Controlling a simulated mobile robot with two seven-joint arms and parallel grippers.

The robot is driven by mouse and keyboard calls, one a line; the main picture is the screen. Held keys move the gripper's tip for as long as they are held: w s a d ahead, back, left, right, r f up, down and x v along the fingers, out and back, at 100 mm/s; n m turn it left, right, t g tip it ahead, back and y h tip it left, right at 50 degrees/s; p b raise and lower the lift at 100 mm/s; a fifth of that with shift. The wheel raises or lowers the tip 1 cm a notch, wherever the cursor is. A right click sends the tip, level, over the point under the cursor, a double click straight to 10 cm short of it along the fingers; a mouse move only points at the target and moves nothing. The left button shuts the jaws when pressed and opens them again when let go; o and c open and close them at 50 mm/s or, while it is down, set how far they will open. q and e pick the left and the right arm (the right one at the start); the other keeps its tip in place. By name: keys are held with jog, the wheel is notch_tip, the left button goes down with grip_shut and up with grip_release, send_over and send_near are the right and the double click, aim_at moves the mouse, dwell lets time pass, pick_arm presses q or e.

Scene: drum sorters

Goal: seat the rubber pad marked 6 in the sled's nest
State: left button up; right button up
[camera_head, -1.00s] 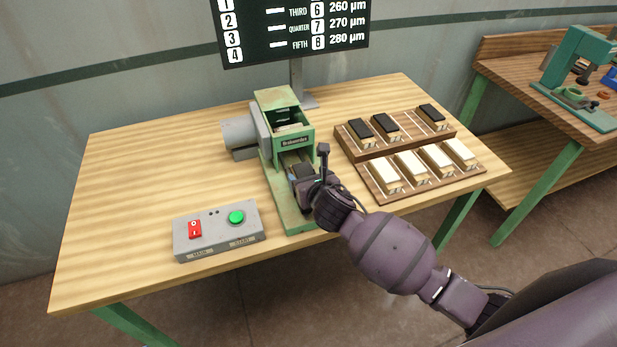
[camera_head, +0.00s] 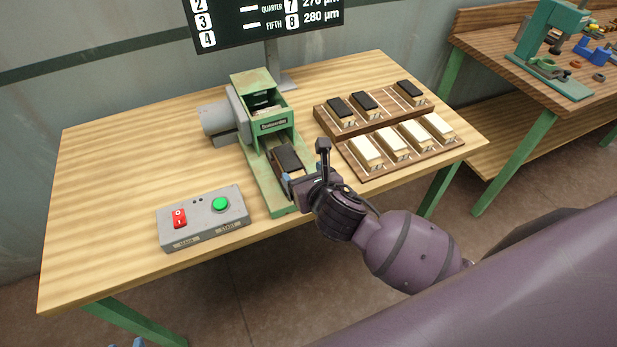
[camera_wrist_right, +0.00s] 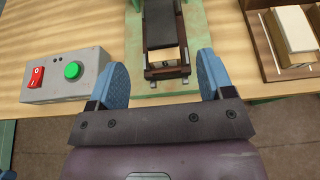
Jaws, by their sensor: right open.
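A black-topped rubber pad (camera_head: 287,158) lies in the sled at the front of the green machine (camera_head: 262,125). In the right wrist view, the pad (camera_wrist_right: 158,25) lies lengthwise in the dark sled (camera_wrist_right: 167,71), with a tan part showing at its near end. I cannot read a number on it, nor tell if it is fully down. My right gripper (camera_head: 303,182) is open and empty, just in front of the sled. Its blue fingers (camera_wrist_right: 162,82) are spread to either side of the sled's near end. Blue tips, likely my left gripper (camera_head: 126,343), barely show at the bottom edge.
A wooden rack (camera_head: 350,130) right of the machine holds several black and white pads on blocks. A grey switch box (camera_head: 203,232) with a red switch and green button stands front left. A sign stands behind. The table's left side is clear.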

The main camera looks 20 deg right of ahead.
jog(key=s+d+f+m, duration=0.3)
jog(key=s+m, duration=0.3)
jog(key=m, duration=0.6)
jog(key=s+d+f+m+g, duration=0.1)
jog(key=s+d+f+m, duration=0.3)
jog(key=m, duration=0.7)
jog(key=s+d+f+m+g, duration=0.1)
jog(key=s+d+f+m, duration=0.2)
jog(key=s+f+m, duration=0.4)
jog(key=m, duration=0.5)
jog(key=shift+s+d+m+h, duration=0.25)
jog(key=shift+s+m+h, duration=0.05)
jog(key=shift+f, duration=0.15)
jog(key=shift+w+f+b, duration=0.15)
jog(key=shift+b, duration=0.2)
